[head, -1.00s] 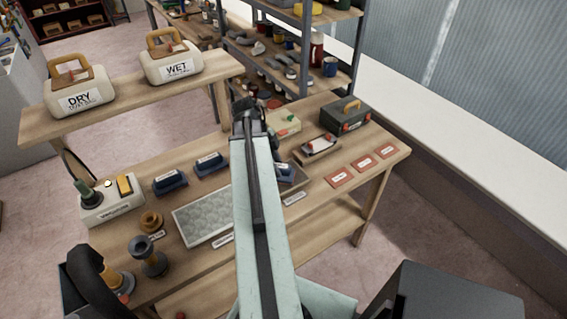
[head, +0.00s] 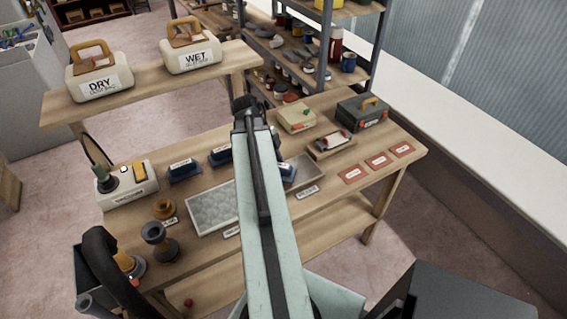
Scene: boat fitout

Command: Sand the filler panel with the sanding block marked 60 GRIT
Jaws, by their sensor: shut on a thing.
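My arm reaches out over the workbench (head: 250,262) in the head view and hides the middle of it. A blue block with a white label (head: 288,172) peeks out just right of the arm, by a shallow tray (head: 308,167). Two more blue sanding blocks, one at the left (head: 185,172) and one beside the arm (head: 220,156), rest on the bench. The labels are too small to read. A mottled grey panel (head: 212,210), apparently the filler panel, lies flat left of the arm, partly covered by it.
A vacuum unit (head: 128,185) and spools (head: 158,240) stand on the bench's left. DRY (head: 100,80) and WET (head: 190,52) containers sit on the raised shelf. A toolbox (head: 362,113), a roller tray (head: 332,145) and red cards (head: 378,160) occupy the right side.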

